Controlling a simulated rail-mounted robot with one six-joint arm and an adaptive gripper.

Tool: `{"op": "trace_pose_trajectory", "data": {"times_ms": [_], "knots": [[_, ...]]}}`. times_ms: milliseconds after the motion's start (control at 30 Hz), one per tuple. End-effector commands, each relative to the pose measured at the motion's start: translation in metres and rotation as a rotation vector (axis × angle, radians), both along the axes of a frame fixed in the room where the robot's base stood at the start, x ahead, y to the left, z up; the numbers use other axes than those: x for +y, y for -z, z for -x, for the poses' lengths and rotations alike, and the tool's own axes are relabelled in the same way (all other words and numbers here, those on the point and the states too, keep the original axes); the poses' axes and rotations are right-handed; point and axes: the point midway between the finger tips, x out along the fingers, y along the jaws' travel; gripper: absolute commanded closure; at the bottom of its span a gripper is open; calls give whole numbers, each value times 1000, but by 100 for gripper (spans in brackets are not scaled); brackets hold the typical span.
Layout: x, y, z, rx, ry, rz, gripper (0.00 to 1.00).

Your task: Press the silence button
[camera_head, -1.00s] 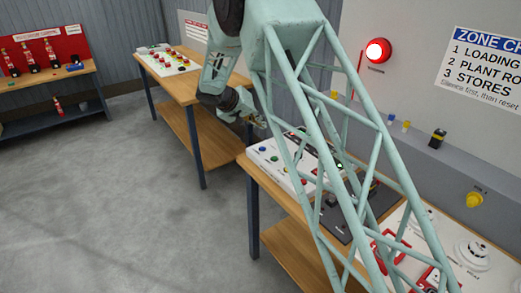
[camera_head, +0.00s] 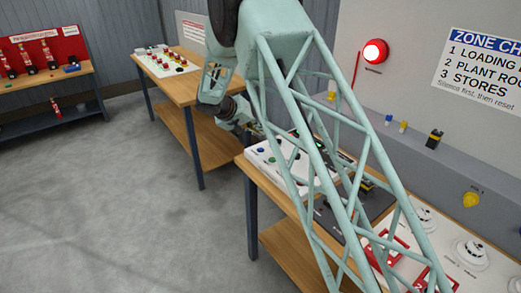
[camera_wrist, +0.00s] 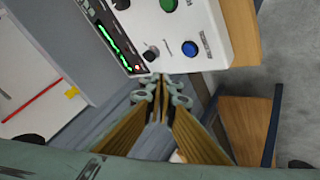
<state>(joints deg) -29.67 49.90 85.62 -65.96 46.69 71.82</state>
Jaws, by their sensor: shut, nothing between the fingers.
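A white control panel (camera_head: 283,168) lies on the near bench, partly behind my arm's lattice link. In the wrist view the panel (camera_wrist: 222,52) fills the upper middle. It bears a blue button (camera_wrist: 190,48), a green button (camera_wrist: 168,5), a black knob (camera_wrist: 151,54) and a lit green display (camera_wrist: 113,45). Its labels are too small to read, so I cannot tell which is the silence button. My gripper (camera_wrist: 163,84) is shut and empty, its tips just short of the panel's edge in the picture. Whether they touch is unclear. The head view shows the gripper (camera_head: 258,128) near the panel's far end.
A red lamp (camera_head: 375,52) is on the wall behind the bench. A dark plate (camera_head: 335,222) and white detector boards (camera_head: 470,252) lie further along the bench. Another bench (camera_head: 190,88) with a button board stands behind. The grey floor (camera_head: 120,200) is open at left.

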Motion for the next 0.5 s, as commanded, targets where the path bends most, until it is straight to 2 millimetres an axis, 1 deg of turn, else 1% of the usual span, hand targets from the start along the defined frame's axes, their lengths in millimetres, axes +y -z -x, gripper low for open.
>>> {"op": "trace_pose_trajectory", "data": {"times_ms": [33, 333, 500], "knots": [[0, 5, 0, 1, 0, 1, 100], [0, 32, 0, 1, 0, 2, 100], [0, 43, 0, 0, 1, 1, 100]]}}
